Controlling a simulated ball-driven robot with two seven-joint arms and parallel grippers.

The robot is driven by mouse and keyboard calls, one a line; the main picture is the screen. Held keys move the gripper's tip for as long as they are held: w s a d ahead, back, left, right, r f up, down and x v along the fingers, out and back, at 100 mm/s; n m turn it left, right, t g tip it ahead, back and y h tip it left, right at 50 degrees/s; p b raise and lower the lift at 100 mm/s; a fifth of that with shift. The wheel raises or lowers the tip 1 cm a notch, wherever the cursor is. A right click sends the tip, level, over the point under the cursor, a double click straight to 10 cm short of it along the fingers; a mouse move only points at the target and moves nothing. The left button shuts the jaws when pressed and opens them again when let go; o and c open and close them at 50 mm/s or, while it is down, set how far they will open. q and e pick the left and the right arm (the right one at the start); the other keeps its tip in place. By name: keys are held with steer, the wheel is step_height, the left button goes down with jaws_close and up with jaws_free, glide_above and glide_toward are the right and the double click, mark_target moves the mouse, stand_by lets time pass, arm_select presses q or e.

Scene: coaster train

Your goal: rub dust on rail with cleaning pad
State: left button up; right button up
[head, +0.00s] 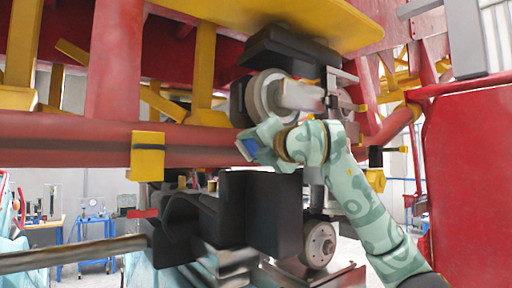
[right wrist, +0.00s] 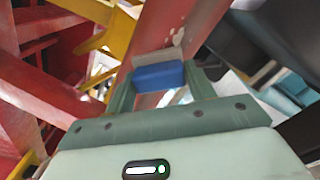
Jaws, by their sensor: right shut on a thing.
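My right gripper (head: 250,146) is beside the red rail (head: 80,145), near the rail's right end in the head view. In the right wrist view its two green fingers (right wrist: 160,84) are shut on the cleaning pad (right wrist: 158,76), a blue block with a grey layer on its far side. The pad is at the red rail (right wrist: 165,28); I cannot tell whether they touch. Pale dust spots (right wrist: 178,38) show on the rail just beyond the pad. In the head view only a small blue bit of the pad (head: 249,147) shows. My left gripper is not in view.
A grey wheel (head: 268,97) with a dark housing is close above my right gripper. A yellow clamp (head: 147,156) sits around the rail to the left. A black block (head: 262,208) is below. A red panel (head: 468,180) stands at the right. Yellow struts cross above the rail.

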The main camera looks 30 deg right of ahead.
steer(key=shift+w, duration=0.1)
steer(key=shift+d, duration=3.3)
steer(key=shift+a+b, duration=0.3)
steer(key=shift+a, duration=3.1)
steer(key=shift+s+d+b, duration=0.15)
steer(key=shift+s+b, duration=0.2)
steer(key=shift+s, duration=0.1)
steer(key=s+b, duration=0.1)
steer(key=s, duration=0.3)
steer(key=shift+s+d+b, duration=0.1)
steer(key=shift+d+b, duration=0.05)
steer(key=shift+b, duration=0.25)
steer(key=shift+s, duration=0.45)
